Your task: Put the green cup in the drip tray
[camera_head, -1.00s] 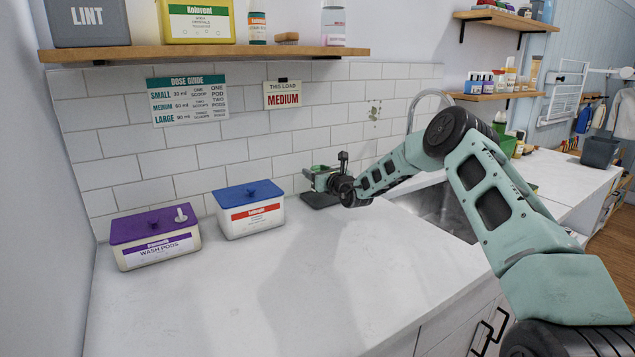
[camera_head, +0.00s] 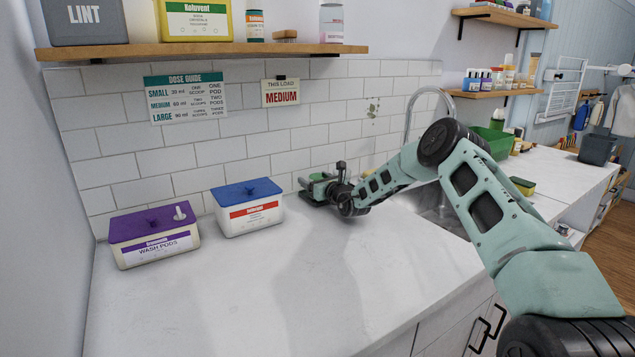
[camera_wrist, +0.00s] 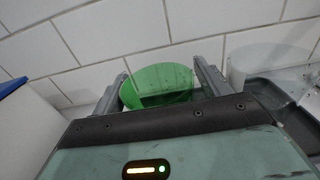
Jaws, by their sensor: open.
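The green cup (camera_wrist: 157,84) shows in the wrist view between the two fingers of my open gripper (camera_wrist: 160,85). Its round green rim and inside face the camera; its lower part is hidden by my gripper body. In the head view only a little green of the cup (camera_head: 318,176) shows beside my gripper (camera_head: 316,188), at the back of the counter by the tiled wall. I cannot tell whether the fingers touch the cup. A dark grey tray (camera_wrist: 296,118), apparently the drip tray, lies just right of my gripper in the wrist view; my gripper mostly hides it in the head view.
A pale, see-through cylinder (camera_wrist: 268,62) stands by the tray. A blue-lidded box (camera_head: 248,210) and a purple-lidded wash pods box (camera_head: 154,236) stand left of my gripper. The sink (camera_head: 438,208) is to the right. The front counter (camera_head: 250,300) is clear. A shelf (camera_head: 210,53) hangs above.

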